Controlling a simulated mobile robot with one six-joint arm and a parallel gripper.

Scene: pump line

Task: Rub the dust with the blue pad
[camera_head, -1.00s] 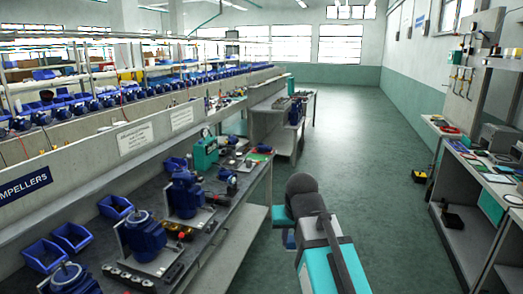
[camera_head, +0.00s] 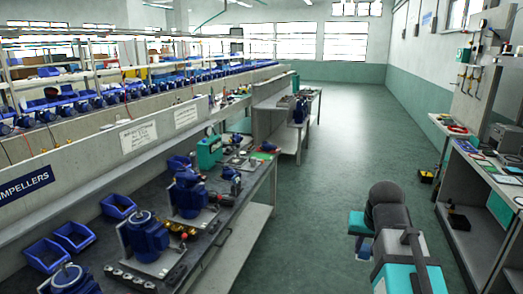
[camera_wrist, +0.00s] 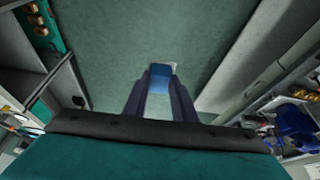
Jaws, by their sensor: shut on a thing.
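My gripper (camera_wrist: 160,101) shows in the wrist view with its two dark fingers closed on the blue pad (camera_wrist: 160,77). The pad sits between the fingertips and has a pale strip along its far end. Behind it is open green floor, and it touches no bench or shelf that I can see. In the head view my arm is over the aisle at the lower right, and the gripper is largely hidden behind it. I cannot make out any dust in either view.
The left workbench (camera_head: 228,222) carries blue motors (camera_head: 146,237), blue bins (camera_head: 47,254) and a teal device (camera_head: 209,150). A right-hand bench (camera_head: 467,232) with a lower shelf runs along the wall. The green floor (camera_head: 320,190) between them is clear.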

